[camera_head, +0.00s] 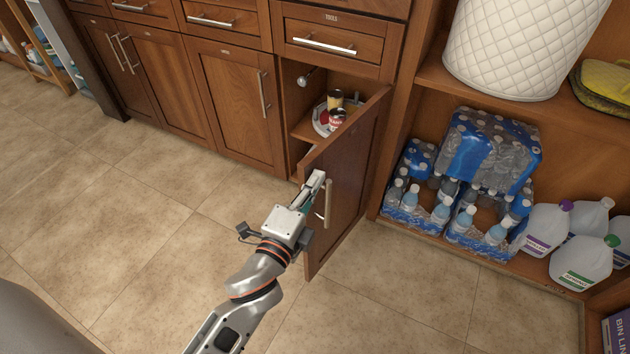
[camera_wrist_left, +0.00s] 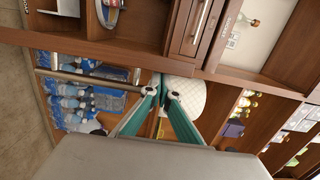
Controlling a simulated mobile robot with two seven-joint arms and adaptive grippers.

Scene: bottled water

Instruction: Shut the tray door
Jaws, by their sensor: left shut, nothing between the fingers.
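The wooden tray door (camera_head: 355,180) stands swung wide open on the lower cabinet, with a vertical metal handle (camera_head: 327,203) on its outer face. Behind it, the open compartment shows a round tray (camera_head: 319,122) holding cans. My left gripper (camera_head: 316,181) is at the door's upper free part, close to the handle; I cannot tell whether it touches the door. In the left wrist view my left gripper's green-sided fingers (camera_wrist_left: 163,82) meet at their tips with nothing between them. My right gripper is not in view.
Closed cabinets (camera_head: 235,105) line the left, and a closed drawer (camera_head: 335,42) sits above the compartment. To the right, an open shelf holds packs of bottled water (camera_head: 490,150), large jugs (camera_head: 585,265) and a white quilted container (camera_head: 515,45). The tiled floor (camera_head: 130,220) is clear.

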